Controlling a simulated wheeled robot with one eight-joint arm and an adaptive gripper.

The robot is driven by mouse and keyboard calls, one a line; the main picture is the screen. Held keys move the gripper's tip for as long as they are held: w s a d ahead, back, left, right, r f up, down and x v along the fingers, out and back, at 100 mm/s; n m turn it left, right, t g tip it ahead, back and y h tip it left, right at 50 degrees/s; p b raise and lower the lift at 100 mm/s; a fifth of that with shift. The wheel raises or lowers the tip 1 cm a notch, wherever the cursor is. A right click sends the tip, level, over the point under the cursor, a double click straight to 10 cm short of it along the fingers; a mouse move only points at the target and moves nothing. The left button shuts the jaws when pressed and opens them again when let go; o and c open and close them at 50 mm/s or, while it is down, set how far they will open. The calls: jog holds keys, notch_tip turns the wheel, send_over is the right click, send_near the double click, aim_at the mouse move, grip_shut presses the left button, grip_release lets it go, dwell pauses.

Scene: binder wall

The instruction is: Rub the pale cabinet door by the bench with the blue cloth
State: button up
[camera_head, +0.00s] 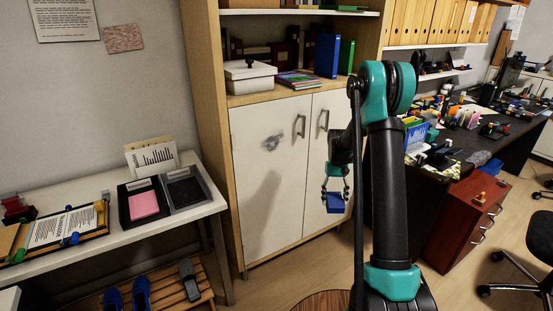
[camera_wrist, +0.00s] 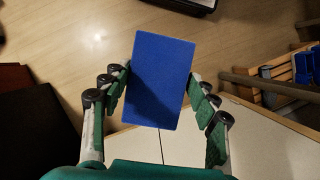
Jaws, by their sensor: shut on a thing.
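The pale cabinet door (camera_head: 270,185) stands upright, closed, to the right of the white bench (camera_head: 215,202). A grey smudge (camera_head: 271,143) marks its upper part, left of the handle. The blue cloth (camera_head: 336,202) is a flat rectangular piece. It fills the middle of the wrist view (camera_wrist: 160,80). My gripper (camera_head: 336,188) is shut on it, with a finger on each long side. It points down in front of the right-hand cabinet door (camera_head: 328,150), lower than the smudge and to its right. I cannot tell whether the cloth touches that door.
A cluttered dark desk (camera_head: 465,148) with a red-brown drawer unit (camera_head: 468,222) stands at right. A slatted rack (camera_head: 165,290) with shoes sits under the bench.

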aim_at(285, 142)
jog(key=w+a+r+n+t+y, duration=0.1)
jog(key=w+a+r+n+t, duration=0.15)
jog(key=a+t, duration=0.45)
jog(key=w+a+r+n+t+y, duration=0.2)
jog(key=w+a+n, duration=0.15)
jog(key=a, duration=0.65)
jog(key=s+a+r+t+y, duration=0.1)
jog(key=a+r+t+y, duration=0.45)
jog(key=a+r, duration=0.4)
jog(key=shift+t+h, duration=0.45)
jog(key=shift+w+a+r, duration=0.25)
jog(key=shift+w+a, duration=0.05)
jog(key=shift+w, duration=0.45)
jog(key=shift+w+a+r, duration=0.3)
jog(key=shift+w, duration=0.5)
jog(key=shift+w+a+r, duration=0.25)
jog(key=shift+w+a, duration=0.05)
jog(key=shift+w, duration=0.45)
jog(key=shift+w+a, duration=0.5)
jog(key=shift+w, duration=0.25)
jog(key=shift+w+d, duration=0.55)
jog(key=shift+d, duration=0.35)
jog(key=shift+w+d, duration=0.55)
jog(key=shift+d, duration=0.3)
jog(key=shift+w+d, duration=0.8)
jog(key=shift+d, duration=0.25)
jog(key=shift+w+d, duration=0.75)
jog(key=shift+d, duration=0.35)
jog(key=shift+w+d, duration=0.8)
jog(key=shift+d, duration=0.25)
